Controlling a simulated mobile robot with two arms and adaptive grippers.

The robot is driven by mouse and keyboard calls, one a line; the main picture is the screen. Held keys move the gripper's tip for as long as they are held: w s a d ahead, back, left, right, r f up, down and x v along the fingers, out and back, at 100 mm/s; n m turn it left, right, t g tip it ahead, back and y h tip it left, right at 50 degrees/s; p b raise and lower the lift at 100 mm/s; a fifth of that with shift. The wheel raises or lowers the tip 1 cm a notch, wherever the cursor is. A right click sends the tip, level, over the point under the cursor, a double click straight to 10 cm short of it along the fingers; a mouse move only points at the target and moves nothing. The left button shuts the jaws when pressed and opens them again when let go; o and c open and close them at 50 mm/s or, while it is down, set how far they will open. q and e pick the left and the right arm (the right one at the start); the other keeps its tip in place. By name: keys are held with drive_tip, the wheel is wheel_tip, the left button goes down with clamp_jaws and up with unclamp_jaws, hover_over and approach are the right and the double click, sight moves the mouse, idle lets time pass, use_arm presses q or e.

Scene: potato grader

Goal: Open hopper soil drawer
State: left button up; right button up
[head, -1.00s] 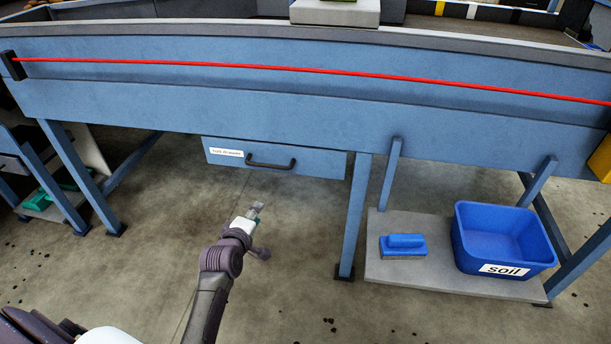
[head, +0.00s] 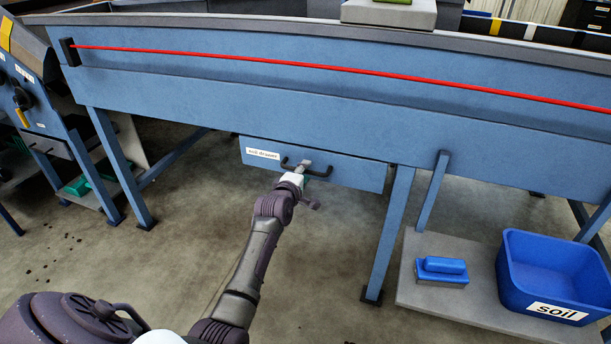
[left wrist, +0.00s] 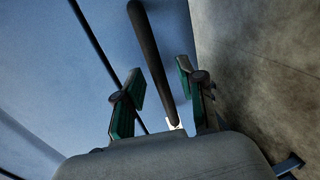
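The soil drawer (head: 345,173) is a blue box front with a white label (head: 263,154), under the long blue hopper frame. It looks closed. In the left wrist view the handle (left wrist: 152,50) runs as a dark bar between the two green-padded fingers of my left gripper (left wrist: 160,76). The fingers are apart, one on each side of the bar, with gaps visible. My right gripper is not in view.
A blue bin (head: 555,312) labelled "soil" and a blue brush (head: 442,270) stand on a low grey platform (head: 420,297) at the right. A blue leg (head: 388,235) stands just right of the drawer. The floor below and in front of the drawer is clear.

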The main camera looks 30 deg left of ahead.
use_arm(q)
drive_tip(key=shift+w+a+f, duration=0.1)
drive_tip(key=shift+w+a, duration=0.05)
drive_tip(key=shift+w, duration=0.4)
clamp_jaws()
